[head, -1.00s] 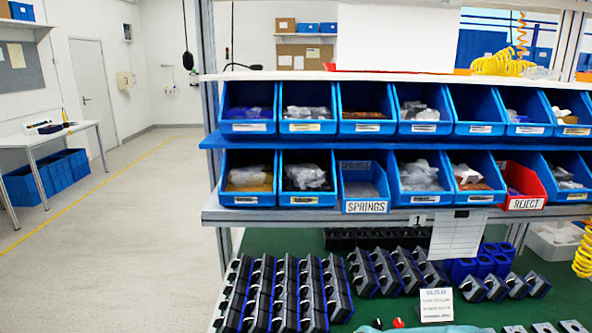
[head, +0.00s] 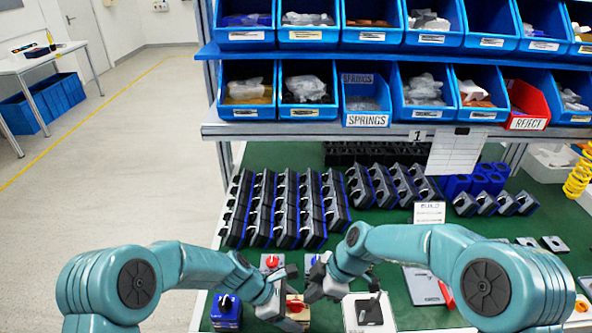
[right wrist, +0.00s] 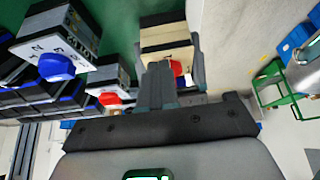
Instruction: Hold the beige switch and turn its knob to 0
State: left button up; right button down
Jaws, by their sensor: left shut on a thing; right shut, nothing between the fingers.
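The beige switch (head: 297,312) stands on the green bench at the bottom centre of the head view, partly hidden by my left gripper. In the right wrist view the beige switch (right wrist: 164,35) shows with a red knob (right wrist: 177,68); the knob's pointer setting cannot be read. My left gripper (head: 284,306) is shut on the beige switch. My right gripper (head: 318,287) is shut and empty, just above and to the right of the switch in the head view. In the right wrist view its closed fingers (right wrist: 160,85) are close to the knob; contact cannot be told.
A blue switch (head: 226,312) stands left of the beige one. A grey switch with a red knob (head: 272,262) is behind it. A white switch with a black handle (head: 369,312) is to the right. Rows of dark parts (head: 285,205) and blue bins (head: 308,88) lie beyond.

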jog(key=shift+w, duration=0.1)
dwell(0.4)
notch_tip(320, 180, up, 6)
jog(key=shift+d, duration=0.4)
dwell(0.3)
jog(key=shift+s+d+f, duration=0.1)
jog(key=shift+s+f, duration=0.4)
jog(key=shift+f, duration=0.5)
jog(key=shift+s+f, duration=0.45)
jog(key=shift+f, duration=0.55)
jog(key=shift+s+d+f, duration=0.1)
jog(key=shift+s+f, duration=0.4)
jog(key=shift+f, duration=0.5)
jog(key=shift+w+a, duration=0.25)
jog(key=shift+a, duration=0.35)
jog(key=shift+w+d, duration=0.1)
jog(key=shift+w, duration=0.35)
